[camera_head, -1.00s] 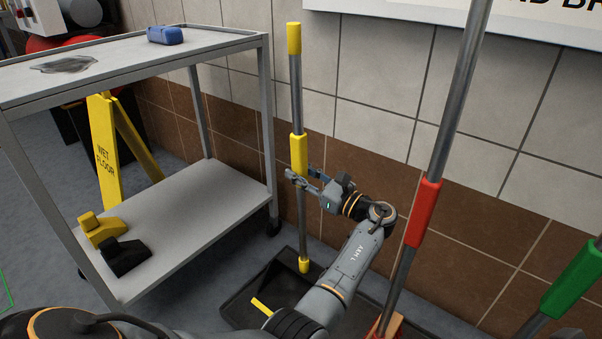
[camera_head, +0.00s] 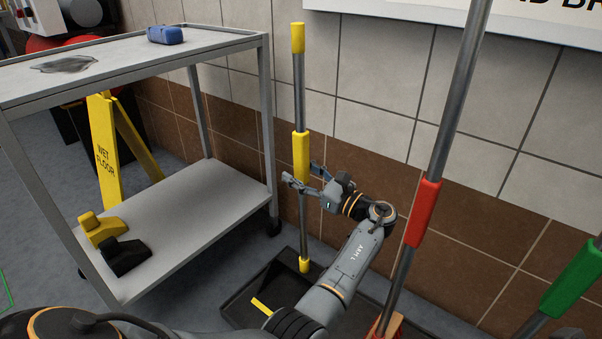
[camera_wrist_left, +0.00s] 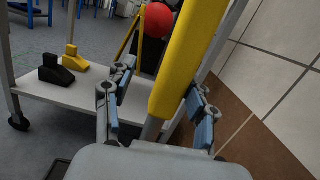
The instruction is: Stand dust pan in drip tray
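The dust pan's long grey handle, with its yellow grip (camera_head: 301,158), stands nearly upright by the wall. Its yellow foot (camera_head: 304,265) is over the black drip tray (camera_head: 236,303) on the floor. A yellow strip (camera_head: 262,306) shows low in the tray; dark parts there blend together, and my left arm hides some of them. My left gripper (camera_head: 300,179) is open at the lower end of the yellow grip. In the left wrist view its fingers are spread on either side of the handle, with the yellow grip (camera_wrist_left: 187,62) rising between them. My right gripper is not in view.
A grey two-shelf cart (camera_head: 196,189) stands left of the tray, with a yellow and a black wedge on its lower shelf. A red-gripped pole (camera_head: 423,213) and a green-gripped pole (camera_head: 574,280) stand to the right. The tiled wall is close behind.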

